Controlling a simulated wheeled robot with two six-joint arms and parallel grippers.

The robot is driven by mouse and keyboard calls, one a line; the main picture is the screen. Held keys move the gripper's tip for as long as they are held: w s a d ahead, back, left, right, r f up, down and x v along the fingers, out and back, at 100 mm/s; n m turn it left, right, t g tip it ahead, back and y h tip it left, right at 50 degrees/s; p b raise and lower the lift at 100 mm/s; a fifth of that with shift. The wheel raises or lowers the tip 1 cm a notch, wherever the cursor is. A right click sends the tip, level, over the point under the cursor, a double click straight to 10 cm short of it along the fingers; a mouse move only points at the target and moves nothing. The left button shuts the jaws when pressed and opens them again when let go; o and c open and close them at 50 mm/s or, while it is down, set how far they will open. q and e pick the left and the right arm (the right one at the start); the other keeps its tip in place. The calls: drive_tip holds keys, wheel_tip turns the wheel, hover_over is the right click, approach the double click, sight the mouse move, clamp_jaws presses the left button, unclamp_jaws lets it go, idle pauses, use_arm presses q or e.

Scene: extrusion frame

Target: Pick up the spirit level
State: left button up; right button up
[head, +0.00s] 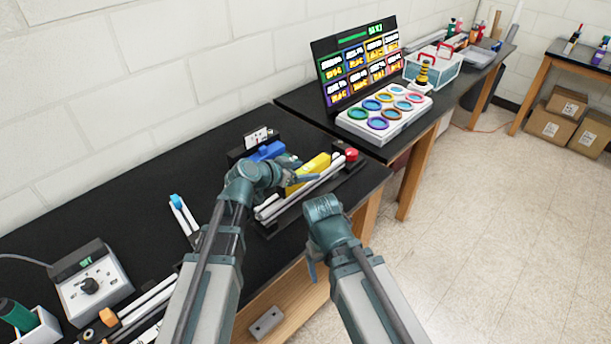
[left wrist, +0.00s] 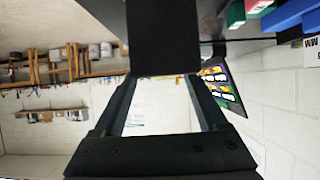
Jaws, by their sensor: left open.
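The spirit level looks to be the yellow bar (head: 310,174) on the black bench, beside pale metal extrusions. My left gripper (head: 300,181) is at the yellow bar's near left side, with its jaws open; I cannot tell whether it touches the bar. In the left wrist view, the dark gripper parts (left wrist: 160,100) fill the middle and no level shows between them. My right gripper (head: 312,268) hangs low in front of the bench edge, partly hidden by its own wrist, and its jaws are not clear.
A blue block (head: 267,151) sits behind my left wrist. Metal extrusions (head: 300,196) lie in front of the yellow bar, with a red knob (head: 351,155) at their right. A control box (head: 92,284) stands at left. A screen and button panel (head: 384,117) stand farther right.

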sight(312, 168)
use_arm(q)
drive_tip(key=x, duration=0.1)
drive_tip(key=b+x, duration=0.1)
drive_tip(key=x, duration=0.1)
drive_tip(key=b+x, duration=0.1)
drive_tip(key=x, duration=0.1)
drive_tip(key=shift+w+a+f, duration=0.1)
drive_tip(key=shift+w+a, duration=0.15)
drive_tip(key=shift+w, duration=0.05)
clamp_jaws()
